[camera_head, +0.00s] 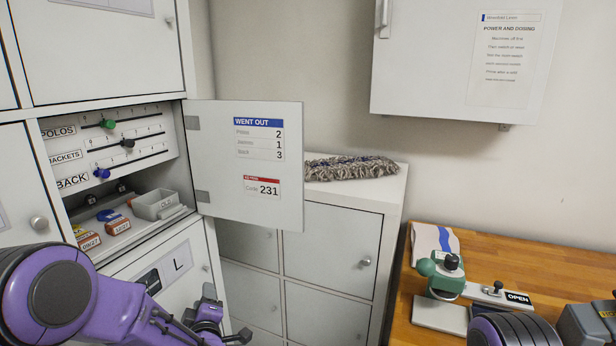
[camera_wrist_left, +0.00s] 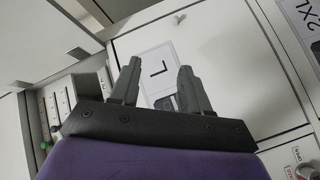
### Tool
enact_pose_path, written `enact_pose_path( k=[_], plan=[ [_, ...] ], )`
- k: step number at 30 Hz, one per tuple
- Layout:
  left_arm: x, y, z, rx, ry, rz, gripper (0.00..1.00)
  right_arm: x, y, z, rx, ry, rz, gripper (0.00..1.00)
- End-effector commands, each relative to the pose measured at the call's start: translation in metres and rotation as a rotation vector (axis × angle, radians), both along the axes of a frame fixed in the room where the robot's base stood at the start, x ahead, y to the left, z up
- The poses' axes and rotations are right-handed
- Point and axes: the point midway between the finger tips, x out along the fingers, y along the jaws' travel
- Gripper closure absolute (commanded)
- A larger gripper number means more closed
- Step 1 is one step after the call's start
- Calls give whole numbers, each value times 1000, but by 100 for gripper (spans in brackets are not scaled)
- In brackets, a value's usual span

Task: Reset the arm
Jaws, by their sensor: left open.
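My left arm comes in from the left in the head view, and its left gripper (camera_head: 228,314) is low in front of the cabinet, near a closed drawer front labelled L (camera_head: 172,268). In the left wrist view the two fingers of the left gripper (camera_wrist_left: 160,68) stand apart with nothing between them, and the L front (camera_wrist_left: 220,50) is behind them. A purple and black part of my right arm shows at the bottom right of the head view; its gripper cannot be made out.
An open cabinet door (camera_head: 240,190) stands out beside a compartment with sliders and a grey bin (camera_head: 158,204). A mop head (camera_head: 350,168) lies on the low lockers (camera_head: 330,250). The wooden bench (camera_head: 550,268) at right holds a green device (camera_head: 440,275) and an OPEN lever (camera_head: 495,290).

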Motion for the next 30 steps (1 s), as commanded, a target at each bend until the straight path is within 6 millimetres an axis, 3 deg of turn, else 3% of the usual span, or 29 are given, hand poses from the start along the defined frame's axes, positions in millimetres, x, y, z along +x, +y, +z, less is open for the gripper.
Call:
enact_pose_path(
  k=[1,3,5,9,12,15,17,21,30],
  plan=[
    [-24,1,-42,64,126,-37,54,0,0,-3,0,0,0,100],
    [-63,4,-94,154,302,-98,54,0,0,-5,0,0,0,100],
    [-100,6,-134,220,447,-155,54,0,0,-7,0,0,0,100],
    [-203,18,-211,330,776,-283,54,0,0,-12,0,0,0,100],
    [-283,28,-247,363,988,-357,54,0,0,-16,0,0,0,100],
    [-350,39,-267,364,1149,-388,54,0,0,-19,0,0,0,100],
    [-380,46,-274,364,1218,-393,54,0,0,-21,0,0,0,100],
    [-411,50,-288,361,1291,-402,54,0,0,-23,0,0,0,100],
    [-412,50,-288,358,1293,-401,54,0,0,-23,0,0,0,100]
  ],
)
